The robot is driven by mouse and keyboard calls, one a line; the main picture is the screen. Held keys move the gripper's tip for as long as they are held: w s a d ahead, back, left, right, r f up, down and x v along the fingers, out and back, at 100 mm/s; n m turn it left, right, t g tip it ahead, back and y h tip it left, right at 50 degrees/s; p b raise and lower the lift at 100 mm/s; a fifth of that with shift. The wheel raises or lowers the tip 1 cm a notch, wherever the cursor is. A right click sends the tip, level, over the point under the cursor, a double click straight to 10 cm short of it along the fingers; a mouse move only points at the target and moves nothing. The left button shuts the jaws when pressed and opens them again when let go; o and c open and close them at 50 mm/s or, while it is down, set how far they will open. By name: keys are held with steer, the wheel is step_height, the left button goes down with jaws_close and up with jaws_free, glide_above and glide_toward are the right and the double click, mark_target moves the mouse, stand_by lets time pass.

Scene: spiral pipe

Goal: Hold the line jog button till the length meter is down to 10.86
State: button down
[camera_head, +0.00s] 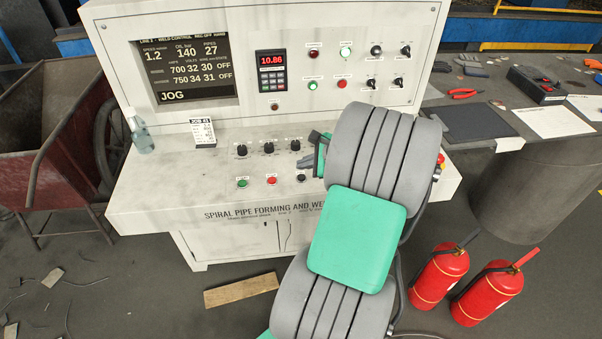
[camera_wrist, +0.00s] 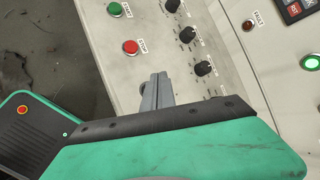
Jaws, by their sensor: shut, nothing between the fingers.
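The length meter (camera_head: 271,60) on the console's upright panel shows 10.86 in red digits. The dark screen (camera_head: 186,68) beside it reads JOG at the bottom. On the sloping desk are a green button (camera_head: 242,183), a red button (camera_head: 272,180) and a black button (camera_head: 301,177), in a row. My gripper (camera_head: 304,162) is shut and empty over the desk by the black button. I cannot tell whether it touches. Its fingers (camera_wrist: 160,78) also show in the wrist view.
Several black knobs (camera_head: 268,147) stand behind the buttons. A job card (camera_head: 202,132) and a spray bottle (camera_head: 139,134) sit on the desk's left. Two red fire extinguishers (camera_head: 439,273) stand at right. A side table (camera_head: 545,150) holds tools.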

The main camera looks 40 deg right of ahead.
mark_target(304, 178)
step_height(304, 178, up, 4)
steer(key=p, duration=0.3)
steer(key=shift+f, duration=0.25)
stand_by(2.3)
